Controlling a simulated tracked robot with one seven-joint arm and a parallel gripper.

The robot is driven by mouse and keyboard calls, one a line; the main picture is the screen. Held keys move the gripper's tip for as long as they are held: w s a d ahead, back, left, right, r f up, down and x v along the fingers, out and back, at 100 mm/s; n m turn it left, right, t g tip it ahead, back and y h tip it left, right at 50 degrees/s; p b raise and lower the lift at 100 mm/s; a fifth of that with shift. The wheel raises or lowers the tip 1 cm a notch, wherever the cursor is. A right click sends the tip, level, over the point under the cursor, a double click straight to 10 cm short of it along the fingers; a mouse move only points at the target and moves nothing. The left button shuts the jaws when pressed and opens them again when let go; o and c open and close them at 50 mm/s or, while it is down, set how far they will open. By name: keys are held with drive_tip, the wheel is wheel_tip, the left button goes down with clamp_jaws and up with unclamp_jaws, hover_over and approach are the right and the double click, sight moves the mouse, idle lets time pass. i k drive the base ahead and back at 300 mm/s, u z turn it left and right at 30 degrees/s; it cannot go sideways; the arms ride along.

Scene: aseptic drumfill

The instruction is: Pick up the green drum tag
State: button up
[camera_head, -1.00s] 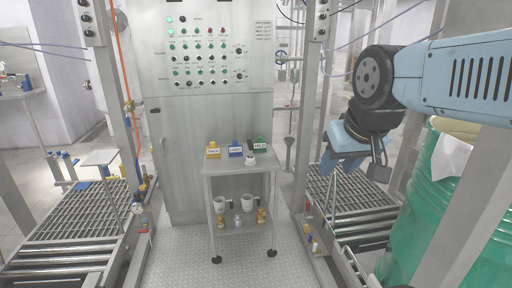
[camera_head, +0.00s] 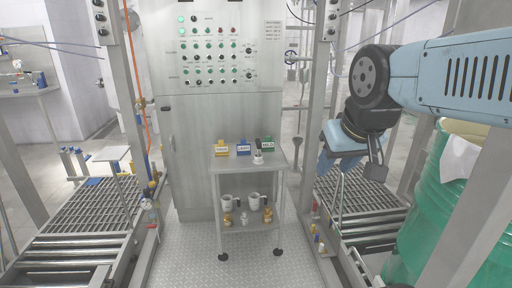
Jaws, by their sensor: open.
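The green drum tag (camera_head: 267,144) stands on the top shelf of a small metal cart (camera_head: 229,166), at the right end of a row. A blue tag (camera_head: 243,149) and a yellow tag (camera_head: 222,150) stand to its left. A small white item (camera_head: 258,158) sits just in front of the green tag. My gripper (camera_head: 325,165) hangs at the right of the picture, pointing down, well apart from the cart. It is open, and nothing shows between its fingers, though they are small and partly hidden.
Mugs (camera_head: 227,202) and small brass fittings stand on the cart's lower shelf. A steel control cabinet (camera_head: 188,125) rises behind it. Roller conveyors (camera_head: 75,247) flank both sides, and a large green drum (camera_head: 440,205) stands at right. The plated floor (camera_head: 190,262) before the cart is clear.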

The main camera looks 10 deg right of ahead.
sight(268, 145)
drive_tip(key=u, duration=0.7)
drive_tip(key=i, duration=2.15)
drive_tip(key=z, duration=2.45)
